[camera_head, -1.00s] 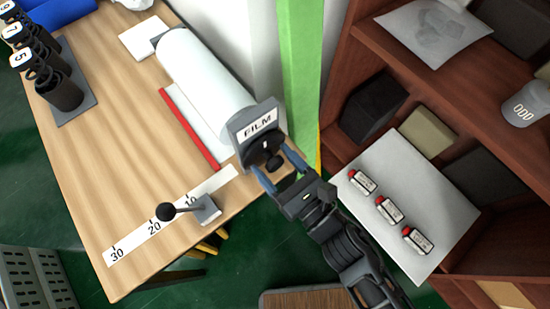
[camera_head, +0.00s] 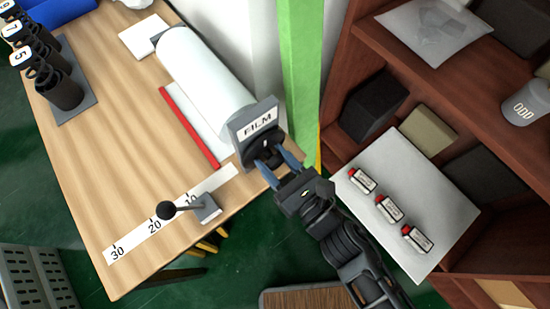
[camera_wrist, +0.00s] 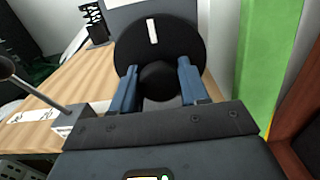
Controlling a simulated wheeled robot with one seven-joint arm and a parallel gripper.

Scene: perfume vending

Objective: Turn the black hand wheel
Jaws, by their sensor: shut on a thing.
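The black hand wheel (camera_wrist: 185,45) is a round disc with a white mark near its top and a black knob (camera_wrist: 158,82) toward my gripper. In the head view the wheel (camera_head: 264,144) sits on the grey FILM plate (camera_head: 257,122) at the end of a white film roll (camera_head: 205,82), partly hidden by my gripper. My gripper (camera_wrist: 158,88) has one blue-grey finger on each side of the knob and is shut on it. It also shows in the head view (camera_head: 277,166).
A lever with a black ball (camera_head: 166,210) stands by a 10-20-30 scale (camera_head: 135,240) on the wooden table. A red strip (camera_head: 190,127) lies beside the roll. A green post (camera_head: 299,80) and a brown shelf (camera_head: 400,40) stand close on the right.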

